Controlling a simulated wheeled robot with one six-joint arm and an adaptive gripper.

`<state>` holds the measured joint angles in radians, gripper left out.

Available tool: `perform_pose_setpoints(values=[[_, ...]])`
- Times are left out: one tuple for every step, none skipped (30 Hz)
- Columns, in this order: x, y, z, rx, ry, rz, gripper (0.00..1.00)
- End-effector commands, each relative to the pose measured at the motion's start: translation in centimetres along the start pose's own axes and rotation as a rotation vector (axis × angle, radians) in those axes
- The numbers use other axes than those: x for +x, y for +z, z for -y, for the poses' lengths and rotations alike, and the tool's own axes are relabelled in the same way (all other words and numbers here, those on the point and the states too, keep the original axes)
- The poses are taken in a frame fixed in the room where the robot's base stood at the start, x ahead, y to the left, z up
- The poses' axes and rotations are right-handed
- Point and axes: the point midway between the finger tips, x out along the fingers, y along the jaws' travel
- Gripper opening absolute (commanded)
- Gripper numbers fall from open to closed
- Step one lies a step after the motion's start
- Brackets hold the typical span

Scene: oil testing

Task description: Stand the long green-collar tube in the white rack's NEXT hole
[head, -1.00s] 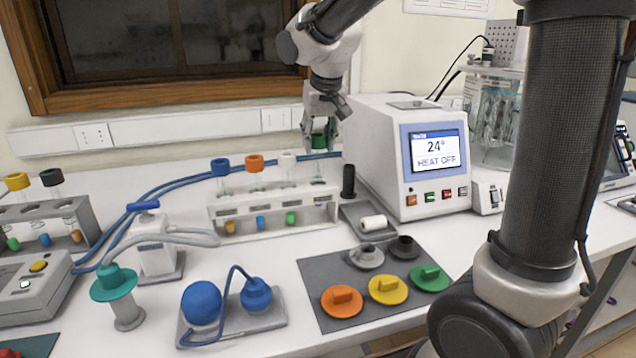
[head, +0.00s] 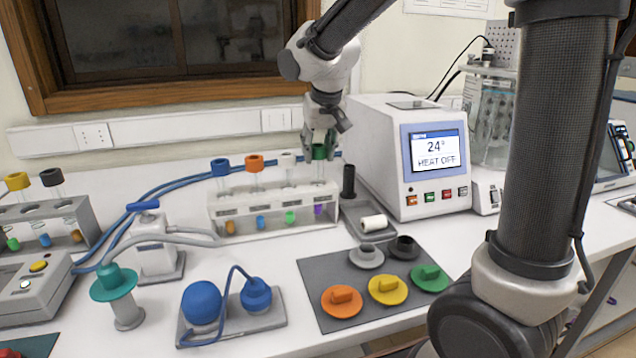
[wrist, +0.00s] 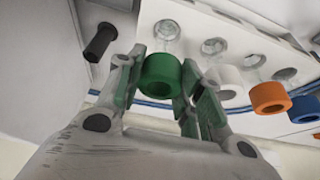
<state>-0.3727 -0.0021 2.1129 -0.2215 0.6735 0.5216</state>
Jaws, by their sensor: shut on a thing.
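The long green-collar tube stands upright in the rightmost hole of the white rack (head: 270,232). Its green collar (head: 319,152) is between the fingers of my gripper (head: 320,142), and its purple content (head: 318,209) shows low inside the rack. In the wrist view, my gripper (wrist: 160,85) is shut around the green collar (wrist: 160,72), with a finger on each side. Tubes with a blue collar (head: 220,167), an orange collar (head: 254,163) and a white collar (head: 287,160) stand in the holes to its left. Whether the tube touches the rack's bottom is hard to tell.
The white heater box (head: 385,140) is close on the right. Blue hoses run behind the rack. A grey mat (head: 318,270) with coloured caps lies in front.

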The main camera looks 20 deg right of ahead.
Motion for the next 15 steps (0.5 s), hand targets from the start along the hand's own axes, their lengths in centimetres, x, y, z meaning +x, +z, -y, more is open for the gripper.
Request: perform_pose_setpoints(values=[[0.1, 0.0, 0.0, 0.0, 0.0, 0.0, 0.03], [0.1, 0.1, 0.0, 0.0, 0.0, 0.001, 0.03], [0.2, 0.1, 0.0, 0.0, 0.0, 0.001, 0.03], [0.3, 0.1, 0.0, 0.0, 0.0, 0.001, 0.03], [0.3, 0.1, 0.0, 0.0, 0.0, 0.001, 0.03], [0.5, 0.2, 0.0, 0.0, 0.0, 0.001, 0.03], [0.5, 0.2, 0.0, 0.0, 0.0, 0.0, 0.03], [0.6, 0.2, 0.0, 0.0, 0.0, 0.0, 0.03], [0.7, 0.3, 0.0, 0.0, 0.0, 0.0, 0.03], [0.8, 0.3, 0.0, 0.0, 0.0, 0.0, 0.03], [0.8, 0.3, 0.0, 0.0, 0.0, 0.0, 0.03], [0.9, 0.4, 0.0, 0.001, 0.0, 0.0, 0.03], [1.0, 0.4, 0.0, 0.001, 0.0, 0.0, 0.03], [1.0, 0.4, 0.0, 0.001, 0.0, 0.0, 0.03], [1.1, 0.5, 0.0, 0.001, 0.0, 0.001, 0.03]])
